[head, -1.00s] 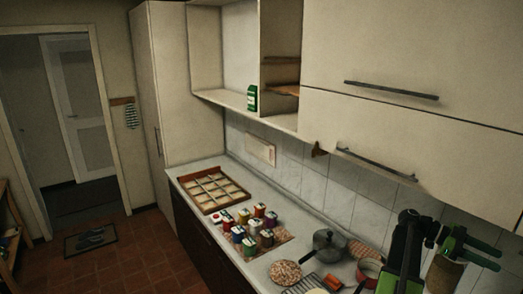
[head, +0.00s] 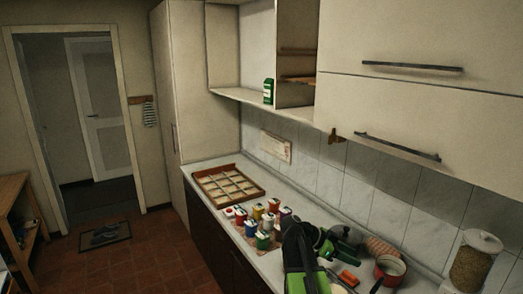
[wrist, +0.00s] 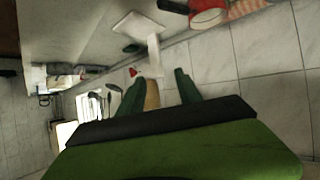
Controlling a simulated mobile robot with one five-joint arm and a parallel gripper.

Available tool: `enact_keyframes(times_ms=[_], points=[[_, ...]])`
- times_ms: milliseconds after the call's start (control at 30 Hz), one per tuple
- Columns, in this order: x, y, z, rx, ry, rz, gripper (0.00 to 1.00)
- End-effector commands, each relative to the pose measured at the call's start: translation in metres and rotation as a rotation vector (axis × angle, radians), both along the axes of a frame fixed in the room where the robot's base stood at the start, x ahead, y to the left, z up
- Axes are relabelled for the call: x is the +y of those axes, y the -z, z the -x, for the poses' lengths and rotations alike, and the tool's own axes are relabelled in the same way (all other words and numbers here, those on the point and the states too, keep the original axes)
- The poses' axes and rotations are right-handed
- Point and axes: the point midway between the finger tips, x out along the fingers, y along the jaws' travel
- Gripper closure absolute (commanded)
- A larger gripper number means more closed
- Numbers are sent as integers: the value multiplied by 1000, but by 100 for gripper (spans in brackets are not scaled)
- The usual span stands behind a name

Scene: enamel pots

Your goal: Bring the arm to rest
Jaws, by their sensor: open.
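My gripper (head: 324,246) is in front of the counter's near right part in the head view, at the end of my green and black arm. In the wrist view my gripper (wrist: 158,92) shows two dark green fingers spread apart. No held object can be made out. A tan shape shows between the fingers, but I cannot tell what it is or how far off it lies. In the head view my arm hides part of the counter and partly covers the dark lidded pot (head: 347,236).
Several coloured tins (head: 264,241) and a wooden divided tray (head: 257,193) stand on the counter. A red saucepan (head: 391,270) and a tall jar (head: 474,262) stand at right. Upper cabinets (head: 420,115) hang above. The tiled floor (head: 150,262) at left is mostly clear.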

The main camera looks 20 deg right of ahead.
Motion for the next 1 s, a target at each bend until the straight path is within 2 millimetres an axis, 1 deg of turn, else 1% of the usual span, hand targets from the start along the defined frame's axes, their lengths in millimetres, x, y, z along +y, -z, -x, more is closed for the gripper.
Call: enact_keyframes(times_ms=[33, 67, 100, 167, 200, 233, 267, 300, 333, 367, 400, 433, 500, 600, 633, 700, 800, 1000], points=[[37, 30, -14, 19, -84, -74, 59], [58, 43, -23, 34, -137, -124, 59], [87, 60, -33, 59, -212, -195, 59], [132, 86, -45, 103, -332, -302, 59], [162, 102, -51, 136, -417, -377, 59], [186, 114, -54, 163, -484, -434, 59], [209, 125, -56, 190, -555, -492, 59], [241, 140, -57, 230, -657, -571, 59], [264, 151, -57, 262, -737, -633, 59], [288, 161, -55, 295, -823, -697, 59], [319, 172, -51, 342, -951, -787, 59], [341, 178, -46, 376, -1057, -859, 59], [375, 181, -37, 434, -1293, -998, 59], [405, 184, -36, 499, -1558, -1087, 59], [409, 184, -38, 518, -1615, -1094, 59], [411, 184, -39, 566, -1703, -1089, 59], [410, 184, -40, 605, -1753, -1079, 59], [410, 184, -40, 609, -1756, -1077, 59]])
